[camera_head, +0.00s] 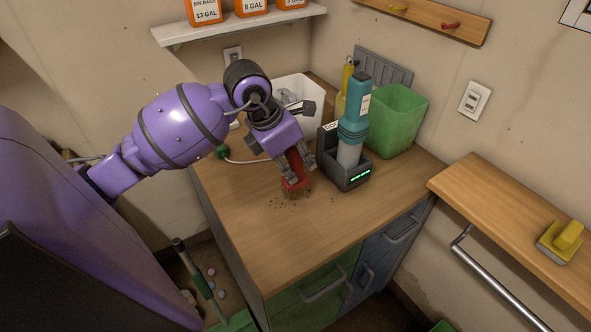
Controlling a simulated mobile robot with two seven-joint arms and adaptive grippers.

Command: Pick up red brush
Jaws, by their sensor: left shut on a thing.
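The red brush (293,183) is at the middle of the wooden counter (330,225), with its bristle end low near the counter surface. My left gripper (294,172) comes from the upper left, points down and is shut on the brush. The fingers hide part of the brush. I cannot tell whether the bristles touch the counter. Small dark crumbs lie around the brush. My right gripper is not in view.
A teal cylindrical device (353,125) stands in a dark dock (352,177) just right of the gripper. Behind are a green bin (397,120) and a white container (300,88). A yellow scrubber (561,240) sits on the right shelf. The counter's front is clear.

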